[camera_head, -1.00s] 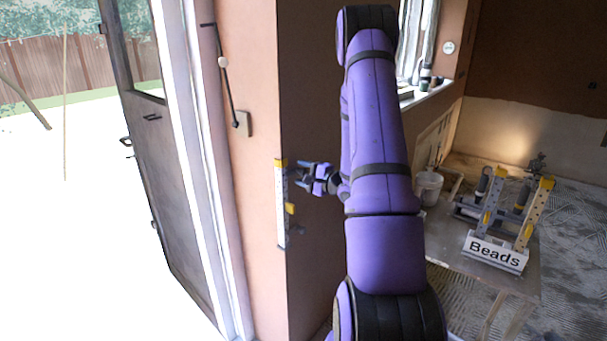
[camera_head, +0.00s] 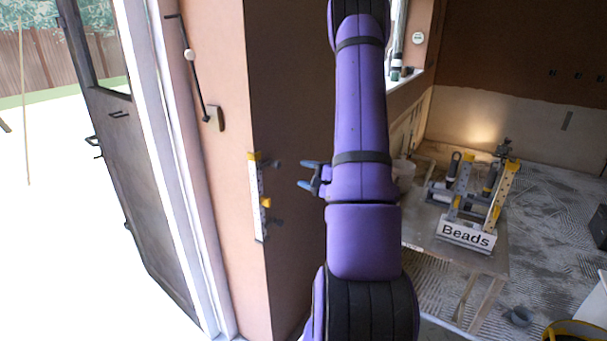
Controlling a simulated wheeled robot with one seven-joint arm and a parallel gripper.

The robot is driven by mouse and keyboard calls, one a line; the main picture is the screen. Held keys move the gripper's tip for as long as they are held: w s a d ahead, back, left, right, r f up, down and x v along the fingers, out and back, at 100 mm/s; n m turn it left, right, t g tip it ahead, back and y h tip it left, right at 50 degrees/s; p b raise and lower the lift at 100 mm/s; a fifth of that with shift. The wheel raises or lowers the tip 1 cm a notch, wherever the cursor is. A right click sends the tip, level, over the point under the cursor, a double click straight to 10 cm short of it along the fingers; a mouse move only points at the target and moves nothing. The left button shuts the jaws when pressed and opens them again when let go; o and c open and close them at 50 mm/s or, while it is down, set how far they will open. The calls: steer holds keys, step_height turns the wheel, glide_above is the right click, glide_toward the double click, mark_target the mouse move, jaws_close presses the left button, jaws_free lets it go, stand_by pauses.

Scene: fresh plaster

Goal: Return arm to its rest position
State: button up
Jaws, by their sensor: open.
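My purple arm rises up the middle of the view and folds over at the top. My gripper (camera_head: 306,175) shows just left of the arm's middle, with its fingers apart and nothing between them. Part of the gripper and wrist is hidden behind the arm. A yellow-ended level-like strip (camera_head: 257,197) is upright at the corner of the plaster wall, left of the gripper. A clear gap shows between the fingers and that strip in the picture.
An open dark door (camera_head: 135,170) stands at the left. A low table (camera_head: 455,262) at the right holds a box marked "Beads" (camera_head: 466,236) and tools. A yellow-rimmed bucket (camera_head: 575,330) is at the bottom right.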

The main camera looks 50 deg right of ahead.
stand_by(0.4)
steer(key=w+a+r+n+g+y, duration=0.1)
steer(key=a+r+n+g+y, duration=0.5)
steer(key=a, duration=0.7)
steer(key=w+a+r+n+g+y, duration=0.1)
steer(key=a+r+n+g+y, duration=0.5)
steer(key=a, duration=0.6)
steer(key=s+a+r+n+g+h, duration=0.45)
steer(key=s+a, duration=0.35)
steer(key=a, duration=0.2)
steer(key=s+r+n+t+h, duration=0.3)
steer(key=s+r+h, duration=0.3)
steer(key=s+h, duration=0.2)
steer(key=shift+s+a+t+h, duration=0.35)
steer(key=shift+s+a, duration=0.05)
steer(key=shift+r+n, duration=0.1)
steer(key=shift+n, duration=0.15)
